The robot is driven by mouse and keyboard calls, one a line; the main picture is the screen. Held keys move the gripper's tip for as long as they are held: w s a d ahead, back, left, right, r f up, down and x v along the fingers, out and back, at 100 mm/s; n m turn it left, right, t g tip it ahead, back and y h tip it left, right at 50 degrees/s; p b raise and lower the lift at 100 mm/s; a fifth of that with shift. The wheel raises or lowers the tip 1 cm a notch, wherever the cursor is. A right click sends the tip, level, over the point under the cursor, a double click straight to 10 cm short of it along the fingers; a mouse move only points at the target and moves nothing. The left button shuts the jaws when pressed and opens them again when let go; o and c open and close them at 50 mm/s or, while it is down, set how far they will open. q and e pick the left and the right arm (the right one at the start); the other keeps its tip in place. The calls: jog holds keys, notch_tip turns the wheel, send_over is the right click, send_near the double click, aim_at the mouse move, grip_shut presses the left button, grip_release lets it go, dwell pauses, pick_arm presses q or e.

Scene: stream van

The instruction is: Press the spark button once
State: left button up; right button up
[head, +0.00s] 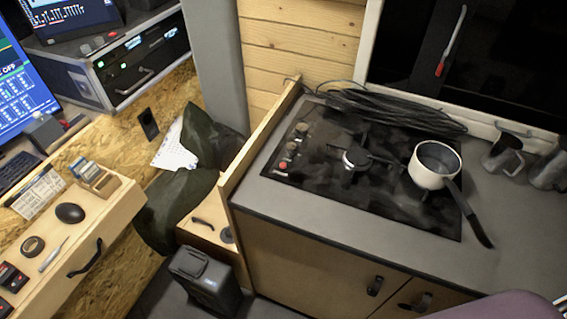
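The hob (330,190) is a black glass panel set in a grey counter on the right. Along its left edge sits a column of small controls. The lowest is a small red one (283,165), which looks like the spark button; no label is legible. Two knobs (293,147) sit just above it. Nothing covers the red control. Neither of my grippers shows in the head view.
A white saucepan (430,178) stands on the hob's right side, its dark handle pointing to the lower right. Coiled black cable (390,108) lies behind the hob. A raised wooden board (255,145) borders the counter's left side. Metal mugs (503,155) stand at right.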

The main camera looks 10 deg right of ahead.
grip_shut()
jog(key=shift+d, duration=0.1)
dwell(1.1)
